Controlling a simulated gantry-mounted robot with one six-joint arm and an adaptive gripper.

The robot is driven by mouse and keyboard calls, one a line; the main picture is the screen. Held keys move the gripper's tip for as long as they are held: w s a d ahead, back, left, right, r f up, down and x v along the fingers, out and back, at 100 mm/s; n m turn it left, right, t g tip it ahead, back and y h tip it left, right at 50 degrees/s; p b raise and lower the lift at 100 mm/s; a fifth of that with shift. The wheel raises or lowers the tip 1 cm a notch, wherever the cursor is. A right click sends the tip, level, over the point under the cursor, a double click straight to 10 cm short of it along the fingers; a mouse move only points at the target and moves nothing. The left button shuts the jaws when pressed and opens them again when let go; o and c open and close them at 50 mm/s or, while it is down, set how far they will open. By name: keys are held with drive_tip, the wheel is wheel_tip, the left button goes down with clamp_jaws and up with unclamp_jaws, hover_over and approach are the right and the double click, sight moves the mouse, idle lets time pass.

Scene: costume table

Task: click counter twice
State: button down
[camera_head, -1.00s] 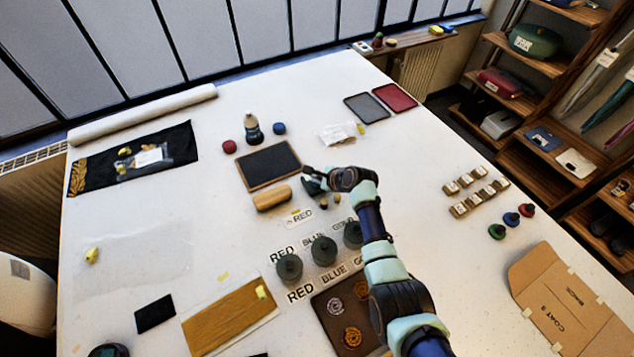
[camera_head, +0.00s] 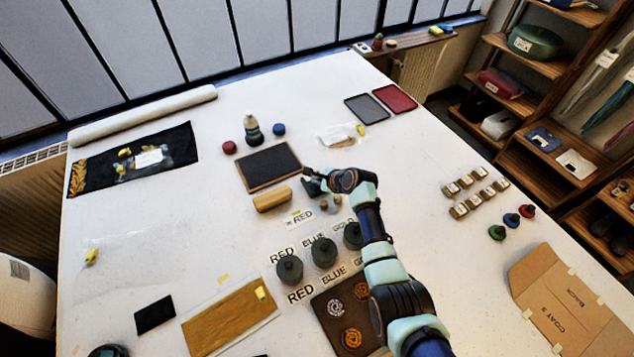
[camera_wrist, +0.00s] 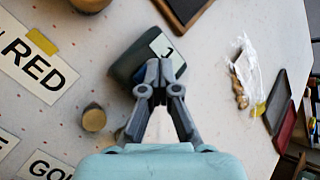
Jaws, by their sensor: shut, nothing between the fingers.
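The counter (camera_wrist: 138,62) is a small dark green block with rounded corners. Its white display (camera_wrist: 166,45) carries one dark mark, possibly a 1. In the head view the counter (camera_head: 312,188) sits on the white table, right of the wooden block and partly hidden by my arm. My gripper (camera_wrist: 161,82) is shut and empty, with its fingertips over the counter beside the display. I cannot tell whether the tips touch or press it. In the head view my gripper (camera_head: 318,178) is at the counter.
A wooden block (camera_head: 272,199) and a dark framed board (camera_head: 268,167) lie to the left. Small wooden pegs (camera_wrist: 94,118) stand close by. The RED card (camera_wrist: 35,62) and several dark lidded pots (camera_head: 323,252) are in front.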

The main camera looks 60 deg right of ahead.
drive_tip(key=shift+r+p, duration=0.55)
drive_tip(key=shift+r, duration=0.15)
drive_tip(key=shift+r, duration=0.1)
wheel_tip(320, 180, up, 5)
drive_tip(key=p, duration=0.5)
idle(1.4)
wheel_tip(320, 180, up, 4)
drive_tip(key=shift+f, duration=0.2)
